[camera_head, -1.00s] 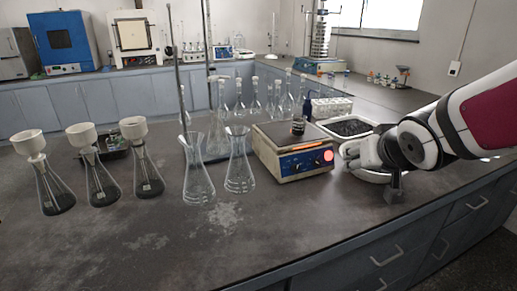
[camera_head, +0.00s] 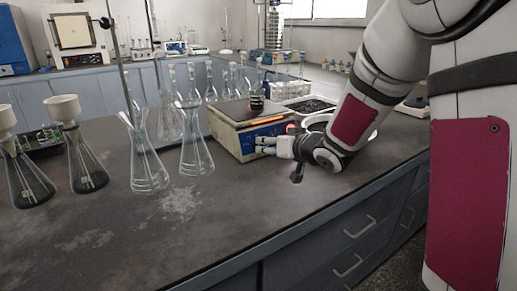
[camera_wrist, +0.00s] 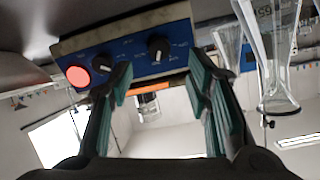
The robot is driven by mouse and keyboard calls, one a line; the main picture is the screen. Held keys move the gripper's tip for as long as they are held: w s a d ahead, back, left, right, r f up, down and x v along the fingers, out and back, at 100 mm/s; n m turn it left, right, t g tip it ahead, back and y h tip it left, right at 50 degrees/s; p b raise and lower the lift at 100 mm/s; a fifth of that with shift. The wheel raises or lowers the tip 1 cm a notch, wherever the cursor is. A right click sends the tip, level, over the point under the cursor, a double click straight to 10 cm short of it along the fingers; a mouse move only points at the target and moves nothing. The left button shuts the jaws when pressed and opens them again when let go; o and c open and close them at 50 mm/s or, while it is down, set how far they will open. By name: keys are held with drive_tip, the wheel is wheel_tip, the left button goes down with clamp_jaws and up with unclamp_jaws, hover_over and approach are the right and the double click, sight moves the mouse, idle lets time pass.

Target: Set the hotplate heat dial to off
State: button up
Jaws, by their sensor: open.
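The hotplate (camera_head: 232,137) stands on the bench, with its blue front panel facing me. My gripper (camera_head: 262,146) is in front of the panel and hides much of its right part. In the wrist view, which looks upside down, the blue panel (camera_wrist: 132,50) carries two black dials and a round red light (camera_wrist: 77,75). One dial (camera_wrist: 158,48) shows between the open fingers of my gripper (camera_wrist: 160,82). The other dial (camera_wrist: 116,73) is partly behind the left finger. The gripper holds nothing. I cannot tell which dial is the heat dial, and the print is too small to read.
A small dark jar (camera_head: 257,102) stands on the hotplate. A tray of dark grains (camera_head: 308,105) lies behind right.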

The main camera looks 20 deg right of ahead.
drive_tip(key=b+x, duration=0.1)
drive_tip(key=x, duration=0.6)
drive_tip(key=shift+w+f+b, duration=0.1)
drive_tip(key=shift+w+b, duration=0.2)
drive_tip(key=shift+w, duration=0.05)
clamp_jaws()
